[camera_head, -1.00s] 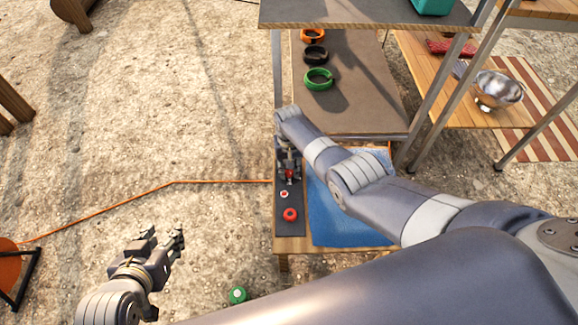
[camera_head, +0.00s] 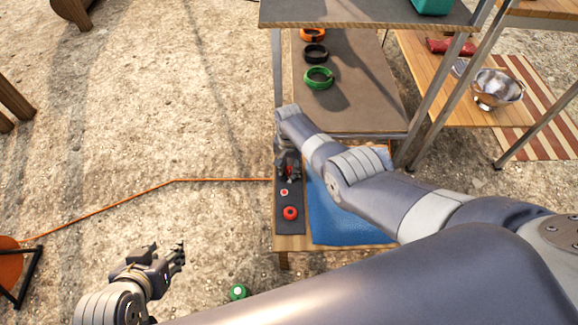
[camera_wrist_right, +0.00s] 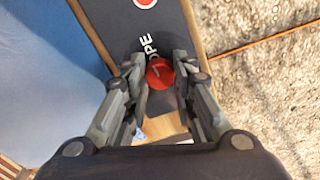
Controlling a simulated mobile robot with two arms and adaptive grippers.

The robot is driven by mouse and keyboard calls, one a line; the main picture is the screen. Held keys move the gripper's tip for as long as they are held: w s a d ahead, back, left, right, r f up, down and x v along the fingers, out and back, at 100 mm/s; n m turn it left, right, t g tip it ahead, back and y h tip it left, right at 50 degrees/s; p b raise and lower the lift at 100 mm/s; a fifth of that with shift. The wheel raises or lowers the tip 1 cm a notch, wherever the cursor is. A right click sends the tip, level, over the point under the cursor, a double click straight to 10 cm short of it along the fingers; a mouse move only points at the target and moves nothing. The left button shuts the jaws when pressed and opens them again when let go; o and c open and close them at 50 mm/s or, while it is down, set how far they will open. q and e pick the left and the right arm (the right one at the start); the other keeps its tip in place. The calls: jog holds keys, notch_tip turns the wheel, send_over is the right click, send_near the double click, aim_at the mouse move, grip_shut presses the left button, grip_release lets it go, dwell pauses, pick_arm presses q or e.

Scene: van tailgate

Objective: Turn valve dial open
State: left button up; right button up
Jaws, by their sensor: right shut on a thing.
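The red valve dial (camera_wrist_right: 160,73) sits on a dark panel, with the letters "OPE" printed beside it, in the right wrist view. My right gripper (camera_wrist_right: 161,76) has its fingers on both sides of the dial and is shut on it. In the head view this gripper (camera_head: 290,173) is small and partly hidden by my right arm, at the panel's (camera_head: 288,228) far part. The dial's pointer direction is hard to read. My left gripper (camera_head: 160,256) is empty, its fingers apart, over the ground at lower left.
A red round knob (camera_head: 290,213) and a small white-and-red disc (camera_head: 284,192) are on the panel's near part. A blue cloth (camera_head: 340,226) lies beside it. A shelf with several coiled straps (camera_head: 318,77) stands behind. An orange cord (camera_head: 110,207) runs left across the ground.

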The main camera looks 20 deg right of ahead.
aim_at(289, 170)
jog(key=o, duration=1.1)
jog(key=shift+r, duration=0.1)
jog(key=shift+r, duration=5.9)
